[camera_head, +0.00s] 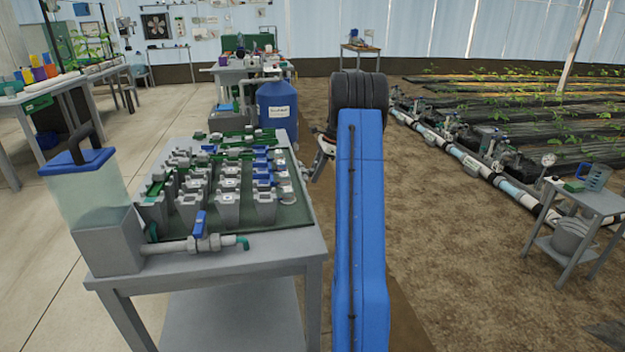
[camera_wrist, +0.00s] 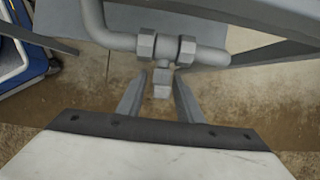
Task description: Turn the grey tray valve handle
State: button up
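In the wrist view, a grey pipe (camera_wrist: 210,56) with two hex-shaped fittings (camera_wrist: 165,48) runs across the top. A short grey valve handle (camera_wrist: 162,90) with a blocky end extends from the fittings towards me. My gripper (camera_wrist: 161,76) is open, with one finger on each side of this handle. Gaps show between the handle and both fingers; I cannot tell how deep it sits between them.
In the head view, a grey table (camera_head: 292,262) left of my arm carries trays of grey and blue blocks, a clear tank (camera_head: 95,200) and a blue-handled valve (camera_head: 200,225). A blue barrel (camera_head: 277,108) stands behind. Dirt floor lies open to the right, before a small side table (camera_head: 600,200).

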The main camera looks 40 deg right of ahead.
jog(key=v, duration=1.4)
jog(key=shift+r, duration=0.15)
jog(key=shift+s, duration=0.1)
